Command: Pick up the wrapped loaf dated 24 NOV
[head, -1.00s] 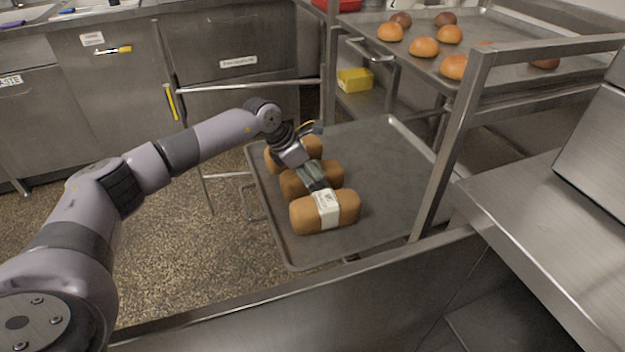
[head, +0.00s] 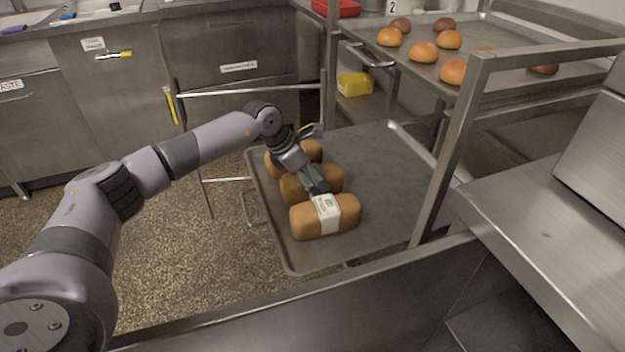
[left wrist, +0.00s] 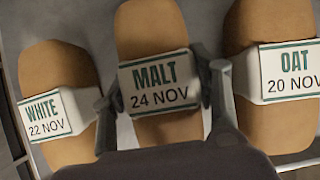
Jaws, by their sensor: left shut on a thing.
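The wrapped loaf marked MALT 24 NOV (left wrist: 160,83) is the middle of three brown loaves in the left wrist view. In the head view it is the middle loaf (head: 296,186) on the tray (head: 385,170), partly hidden by my gripper. My left gripper (left wrist: 162,92) has one finger on each side of its white band and is shut on it; it also shows in the head view (head: 317,184). The loaf appears to rest on the tray still. My right gripper is in neither view.
The WHITE 22 NOV loaf (left wrist: 50,110) and OAT 20 NOV loaf (left wrist: 280,75) lie close on either side. The tray's right part is bare. A rack post (head: 452,150) stands to its right. A higher tray (head: 497,50) holds several buns. A steel counter (head: 545,225) is at right.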

